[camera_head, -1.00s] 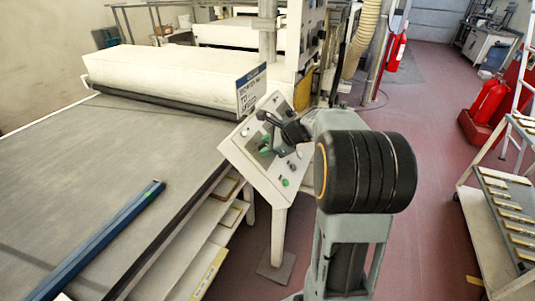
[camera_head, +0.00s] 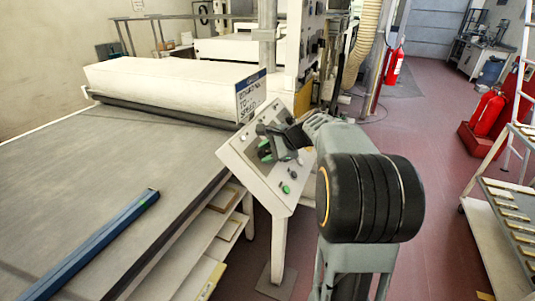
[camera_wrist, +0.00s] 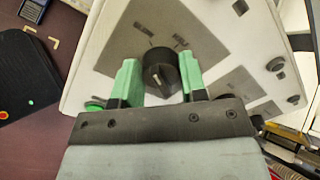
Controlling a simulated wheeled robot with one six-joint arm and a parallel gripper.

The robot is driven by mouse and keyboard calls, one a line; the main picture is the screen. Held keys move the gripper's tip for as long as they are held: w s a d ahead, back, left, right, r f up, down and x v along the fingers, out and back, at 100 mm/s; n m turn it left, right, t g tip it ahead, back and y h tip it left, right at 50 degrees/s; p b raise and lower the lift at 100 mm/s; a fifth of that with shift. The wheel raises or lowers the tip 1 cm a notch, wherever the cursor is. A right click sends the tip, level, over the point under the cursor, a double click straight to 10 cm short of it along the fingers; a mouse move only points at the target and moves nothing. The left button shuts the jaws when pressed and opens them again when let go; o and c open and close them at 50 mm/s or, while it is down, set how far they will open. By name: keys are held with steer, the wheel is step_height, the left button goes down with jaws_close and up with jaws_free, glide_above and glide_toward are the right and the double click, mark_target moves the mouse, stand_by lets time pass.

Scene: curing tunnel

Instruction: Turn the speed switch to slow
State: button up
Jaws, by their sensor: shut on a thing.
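The speed switch is a black round knob (camera_wrist: 161,70) with a pale mark, on a white slanted control panel (camera_head: 236,158). In the head view my gripper (camera_head: 276,146) is over the upper part of the panel and hides the knob there.
Green button (camera_head: 286,188) and other small controls sit low on the panel. The conveyor (camera_head: 80,175) lies left, with a blue bar (camera_head: 95,243) on it and a white hood (camera_head: 165,88) behind. A shelf cart (camera_head: 500,245) stands right. Red floor is clear between.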

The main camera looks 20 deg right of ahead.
steer(key=o, duration=0.9)
steer(key=shift+o, duration=0.2)
steer(key=v, duration=1.3)
steer(key=shift+s+d+r, duration=0.15)
steer(key=shift+s+r, duration=0.1)
